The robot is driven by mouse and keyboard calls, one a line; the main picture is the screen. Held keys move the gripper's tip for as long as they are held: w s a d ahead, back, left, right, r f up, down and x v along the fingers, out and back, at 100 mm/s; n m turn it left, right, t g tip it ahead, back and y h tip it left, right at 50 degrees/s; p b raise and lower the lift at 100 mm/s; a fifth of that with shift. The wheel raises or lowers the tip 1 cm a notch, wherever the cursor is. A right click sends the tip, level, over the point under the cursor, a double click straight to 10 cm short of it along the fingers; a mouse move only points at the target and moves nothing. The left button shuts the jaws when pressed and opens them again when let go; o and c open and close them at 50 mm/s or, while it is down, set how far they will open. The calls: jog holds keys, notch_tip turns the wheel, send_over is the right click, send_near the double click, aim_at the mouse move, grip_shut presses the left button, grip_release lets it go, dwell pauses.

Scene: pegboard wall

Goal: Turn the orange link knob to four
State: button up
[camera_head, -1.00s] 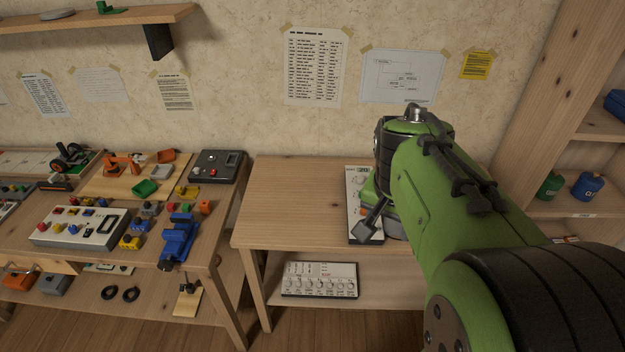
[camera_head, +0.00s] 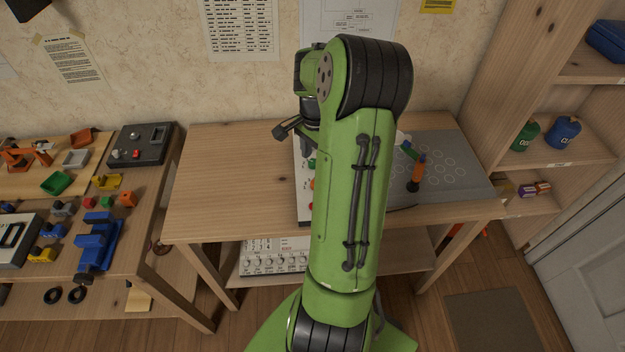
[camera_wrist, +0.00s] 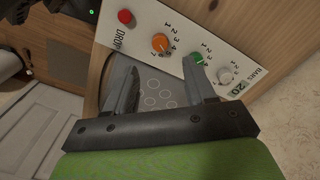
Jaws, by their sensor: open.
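The orange knob (camera_wrist: 160,43) sits on a white control panel (camera_wrist: 142,17) in the wrist view, with small numbers printed around it. Its pointer setting is too small to read. My gripper (camera_wrist: 161,66) is open and empty, with its two fingers apart just below the orange knob in the picture. I cannot tell how far the fingertips are from the panel. A sliver of the orange knob (camera_head: 312,184) and of the panel (camera_head: 303,200) shows beside my arm in the head view. My arm hides the rest there.
A grey mat with circles (camera_head: 455,165) and an orange-and-black upright piece (camera_head: 417,172) lie right of my arm. The table's left half (camera_head: 230,180) is clear.

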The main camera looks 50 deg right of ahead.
notch_tip(320, 180, down, 9)
jog(key=shift+f+b, duration=0.15)
jog(key=shift+b, duration=1.05)
jog(key=shift+c, duration=0.5)
grip_shut()
